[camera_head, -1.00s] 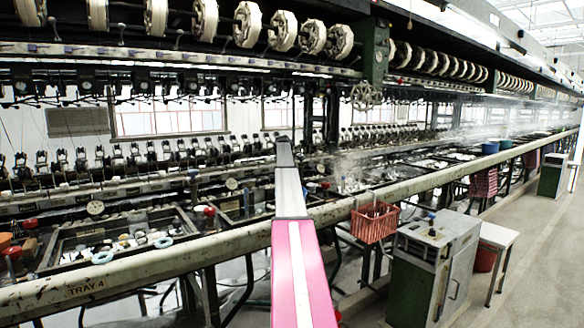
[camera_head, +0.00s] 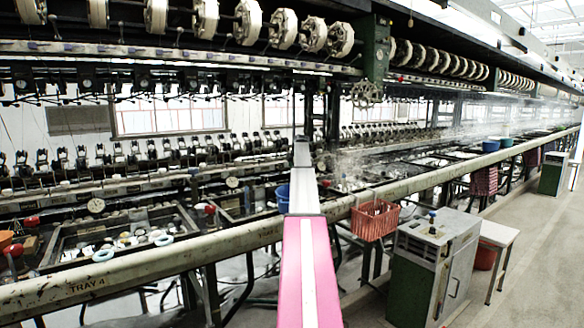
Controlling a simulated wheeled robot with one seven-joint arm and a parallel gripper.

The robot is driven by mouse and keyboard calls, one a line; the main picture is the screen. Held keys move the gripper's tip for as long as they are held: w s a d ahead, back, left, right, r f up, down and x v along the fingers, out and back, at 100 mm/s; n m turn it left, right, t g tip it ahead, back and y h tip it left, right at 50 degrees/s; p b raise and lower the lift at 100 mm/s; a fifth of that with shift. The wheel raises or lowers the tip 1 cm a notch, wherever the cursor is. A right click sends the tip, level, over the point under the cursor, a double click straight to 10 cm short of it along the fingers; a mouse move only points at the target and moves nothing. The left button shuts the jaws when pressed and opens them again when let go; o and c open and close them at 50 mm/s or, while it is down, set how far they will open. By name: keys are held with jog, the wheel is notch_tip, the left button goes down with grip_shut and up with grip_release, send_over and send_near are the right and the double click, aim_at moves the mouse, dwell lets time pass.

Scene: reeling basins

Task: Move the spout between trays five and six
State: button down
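The label "TRAY 4" (camera_head: 87,287) shows on the pale front rail at the lower left. A reeling basin (camera_head: 65,258) with pale cocoons and two light-blue rings lies behind that rail. Another basin (camera_head: 238,217) lies further right, partly hidden by my arm. I see no readable label for trays five or six. I cannot make out a spout for certain. My arm, pink then white, reaches forward over the rail.
The long rail (camera_head: 225,240) crosses in front of the basins. A red basket (camera_head: 375,220) hangs on it right of my arm. A blue container (camera_head: 283,196) is beside my arm. A green-grey cabinet (camera_head: 430,265) and white stool (camera_head: 500,238) stand right; the aisle floor (camera_head: 540,270) is clear.

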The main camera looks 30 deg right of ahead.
jog(key=shift+s+d+n+y, duration=0.1)
jog(key=shift+s+n+y, duration=0.45)
jog(key=shift+n, duration=0.45)
jog(key=shift+y, duration=0.25)
jog(key=c, duration=1.1)
grip_release()
jog(key=shift+o, duration=0.2)
jog(key=v, duration=1)
jog(key=shift+s+r, duration=0.2)
jog(key=shift+r, duration=0.1)
